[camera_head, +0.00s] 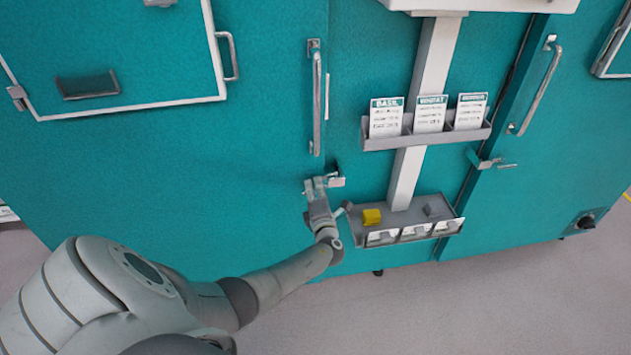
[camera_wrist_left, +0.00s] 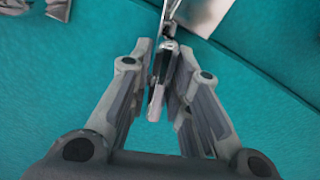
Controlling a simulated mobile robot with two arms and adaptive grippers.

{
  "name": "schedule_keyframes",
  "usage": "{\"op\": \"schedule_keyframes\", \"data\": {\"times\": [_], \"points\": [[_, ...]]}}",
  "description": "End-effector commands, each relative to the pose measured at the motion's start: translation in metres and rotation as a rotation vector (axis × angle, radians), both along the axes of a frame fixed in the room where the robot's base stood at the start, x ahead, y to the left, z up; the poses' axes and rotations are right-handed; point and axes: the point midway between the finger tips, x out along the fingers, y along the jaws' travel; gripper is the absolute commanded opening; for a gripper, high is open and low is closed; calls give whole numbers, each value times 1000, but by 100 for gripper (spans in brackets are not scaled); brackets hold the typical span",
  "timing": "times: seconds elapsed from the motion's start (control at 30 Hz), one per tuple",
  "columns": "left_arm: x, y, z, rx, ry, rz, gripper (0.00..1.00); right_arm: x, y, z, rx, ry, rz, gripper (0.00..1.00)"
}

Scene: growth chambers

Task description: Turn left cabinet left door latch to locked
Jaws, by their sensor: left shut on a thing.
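The left cabinet's teal left door (camera_head: 200,180) stands flat in the head view, with a vertical bar handle (camera_head: 317,105). The small metal door latch (camera_head: 337,182) sits below that handle, near the door's right edge. My left gripper (camera_head: 318,184) is at the latch and partly covers it. In the left wrist view, my left gripper (camera_wrist_left: 164,52) is shut on the thin grey latch lever (camera_wrist_left: 157,98), which lies between its two fingers. The lever's exact turn angle is hard to tell. My right gripper is not in view.
The tray is close to my left wrist. Another latch (camera_head: 485,161) is farther right. Grey floor is clear below.

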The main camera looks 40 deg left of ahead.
Motion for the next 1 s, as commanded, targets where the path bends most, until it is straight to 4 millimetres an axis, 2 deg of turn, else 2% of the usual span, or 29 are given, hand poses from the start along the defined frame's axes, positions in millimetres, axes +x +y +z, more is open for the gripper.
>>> {"op": "schedule_keyframes", "data": {"times": [0.03,0.33,1.0], "points": [[1,-1,4,27,29,-3,0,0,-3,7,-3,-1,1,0],[2,-1,2,140,160,-1,0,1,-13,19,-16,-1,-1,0],[1,-2,-1,187,219,-3,0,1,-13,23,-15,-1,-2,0]]}}
